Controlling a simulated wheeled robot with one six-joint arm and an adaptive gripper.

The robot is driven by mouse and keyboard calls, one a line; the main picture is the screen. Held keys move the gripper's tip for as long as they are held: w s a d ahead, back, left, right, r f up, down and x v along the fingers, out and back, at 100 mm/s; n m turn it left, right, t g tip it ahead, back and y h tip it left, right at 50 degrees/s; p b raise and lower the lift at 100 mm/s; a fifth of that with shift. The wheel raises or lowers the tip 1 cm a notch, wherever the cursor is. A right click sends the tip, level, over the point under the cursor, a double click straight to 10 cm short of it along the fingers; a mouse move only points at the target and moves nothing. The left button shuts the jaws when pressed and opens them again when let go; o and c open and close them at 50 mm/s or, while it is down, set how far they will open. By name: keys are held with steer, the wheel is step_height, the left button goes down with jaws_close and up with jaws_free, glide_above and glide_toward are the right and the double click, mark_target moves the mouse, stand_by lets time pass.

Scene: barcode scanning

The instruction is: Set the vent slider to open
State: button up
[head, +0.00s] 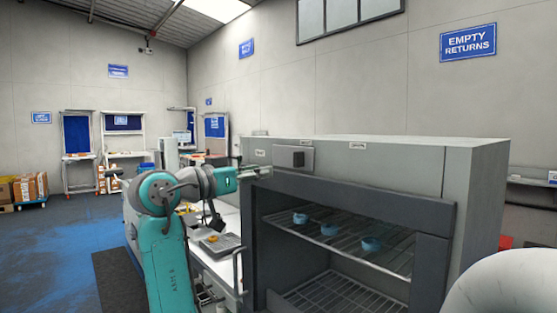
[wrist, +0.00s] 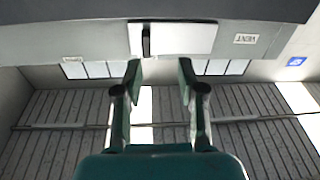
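The vent slider is a small black knob (wrist: 146,40) on a pale plate (wrist: 185,38). In the wrist view the knob sits near the plate's left end. In the head view the dark slider (head: 292,157) is on the upper front of a grey oven-like cabinet (head: 400,170). A label reading VENT (wrist: 246,38) appears upside down beside the plate. My gripper (wrist: 160,68) is open and empty, its two fingers apart below the plate in the wrist view, not touching the knob. In the head view my gripper (head: 262,172) is left of the slider.
The cabinet's open front shows wire racks (head: 335,240) with several blue items (head: 328,229) on the upper one. A white bench with a tray (head: 220,243) stands left of the cabinet. Open floor (head: 65,255) lies farther left.

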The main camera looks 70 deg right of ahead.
mark_target(295, 158)
steer(key=shift+m+g+y, duration=0.3)
steer(key=shift+m+y, duration=0.2)
steer(key=shift+m, duration=0.2)
steer(key=s+d, duration=0.2)
steer(key=d, duration=0.1)
steer(key=s+d+r, duration=0.1)
steer(key=s+d, duration=0.1)
steer(key=s+d+r, duration=0.1)
steer(key=s+d, duration=0.1)
steer(key=d, duration=0.1)
steer(key=shift+s+d+r, duration=0.2)
steer(key=shift+d+r, duration=0.05)
steer(key=shift+d, duration=0.05)
jaws_close()
